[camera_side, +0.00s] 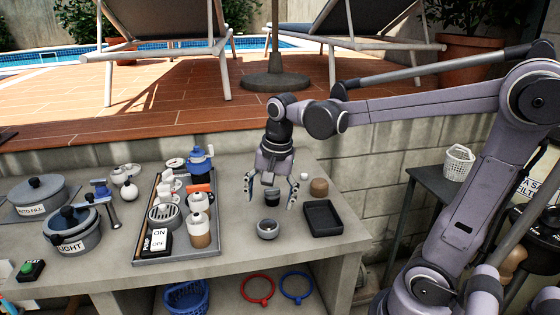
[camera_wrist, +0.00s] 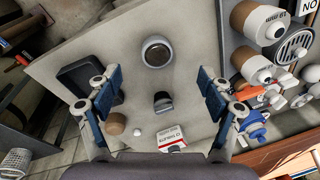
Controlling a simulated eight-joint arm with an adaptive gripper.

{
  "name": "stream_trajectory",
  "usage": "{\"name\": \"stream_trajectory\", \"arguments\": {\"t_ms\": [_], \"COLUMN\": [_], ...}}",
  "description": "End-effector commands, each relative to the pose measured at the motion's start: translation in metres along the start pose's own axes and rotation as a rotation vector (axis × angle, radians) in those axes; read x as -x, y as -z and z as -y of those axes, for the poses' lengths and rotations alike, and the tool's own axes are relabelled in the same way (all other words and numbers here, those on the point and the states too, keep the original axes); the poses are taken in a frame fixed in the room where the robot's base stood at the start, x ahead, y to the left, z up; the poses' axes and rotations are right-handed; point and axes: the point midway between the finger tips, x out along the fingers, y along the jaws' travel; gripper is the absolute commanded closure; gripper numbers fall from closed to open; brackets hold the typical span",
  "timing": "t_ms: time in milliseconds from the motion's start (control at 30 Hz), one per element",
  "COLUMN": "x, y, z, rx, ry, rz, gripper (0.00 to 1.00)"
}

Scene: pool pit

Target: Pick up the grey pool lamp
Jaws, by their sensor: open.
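The grey pool lamp, as I take it, is a small round grey piece with a pale round face (camera_side: 267,229) on the grey bench, near its front edge. It also shows in the wrist view (camera_wrist: 156,51), top centre, ahead of the fingertips. My gripper (camera_side: 271,197) is open and empty, pointing down over the bench, behind the lamp in the side view. In the wrist view its blue-lined fingers (camera_wrist: 160,75) stand wide apart. A small dark cup-like piece (camera_side: 272,198) stands on the bench between the fingers as seen, also in the wrist view (camera_wrist: 163,102).
A black tray (camera_side: 323,235) lies right of the lamp. A brown knob-like piece (camera_side: 319,187) and white ball (camera_side: 304,176) are behind it. A crowded tray (camera_side: 180,254) with bottles is left. A red-white box (camera_wrist: 171,137) shows in the wrist view.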

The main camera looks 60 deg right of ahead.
Motion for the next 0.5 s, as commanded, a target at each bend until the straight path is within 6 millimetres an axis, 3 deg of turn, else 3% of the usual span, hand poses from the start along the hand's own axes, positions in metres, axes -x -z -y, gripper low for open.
{"name": "stream_trajectory", "arguments": {"t_ms": [200,500], "x": [-0.009,-0.026], "y": [0.025,0.03], "z": [0.01,0.01], "rx": [-0.342,-0.454], "ry": [-0.123,-0.165], "rz": [0.044,0.051], "gripper": [0.2,0.2]}}
